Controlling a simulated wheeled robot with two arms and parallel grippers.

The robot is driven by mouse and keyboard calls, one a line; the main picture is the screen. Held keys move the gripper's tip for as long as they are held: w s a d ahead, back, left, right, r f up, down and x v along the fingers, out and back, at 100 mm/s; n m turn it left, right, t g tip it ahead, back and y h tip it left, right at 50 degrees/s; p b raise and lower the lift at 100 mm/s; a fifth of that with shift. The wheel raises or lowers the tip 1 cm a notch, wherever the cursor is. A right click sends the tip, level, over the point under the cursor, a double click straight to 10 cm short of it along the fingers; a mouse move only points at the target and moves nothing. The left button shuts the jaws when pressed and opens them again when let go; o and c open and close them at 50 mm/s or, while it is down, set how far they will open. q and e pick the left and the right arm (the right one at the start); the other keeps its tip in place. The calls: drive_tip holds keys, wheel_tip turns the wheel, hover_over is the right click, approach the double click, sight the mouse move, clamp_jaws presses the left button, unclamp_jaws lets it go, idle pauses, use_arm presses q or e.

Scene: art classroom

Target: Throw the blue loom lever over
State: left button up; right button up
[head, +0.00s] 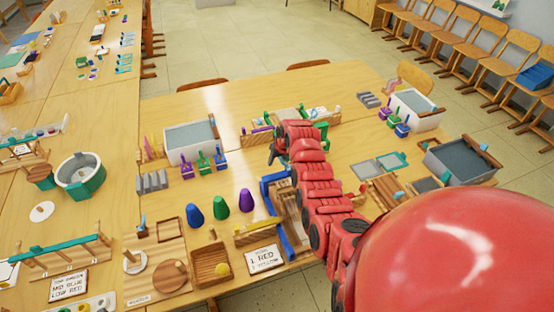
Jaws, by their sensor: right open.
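A small wooden loom with blue parts stands near the front middle of the table. Its blue upright (266,190) shows left of my right arm, and a blue bar (287,243) runs along its front side. I cannot tell which blue part is the lever; my red right arm hides part of the loom. My right gripper (275,153) is open, at the far end of that arm, beyond the blue upright and apart from it. The jaws look small and dark, with nothing visible between them. My left gripper is not in view.
Blue, green and purple cones (220,208) stand left of the loom. A wooden box (210,265) and a card reading "1 RED" (264,260) lie in front. A grey-topped tray (190,140) stands behind left. Bare tabletop (235,165) lies between the tray and the arm.

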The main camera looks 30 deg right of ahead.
clamp_jaws()
idle(1.4)
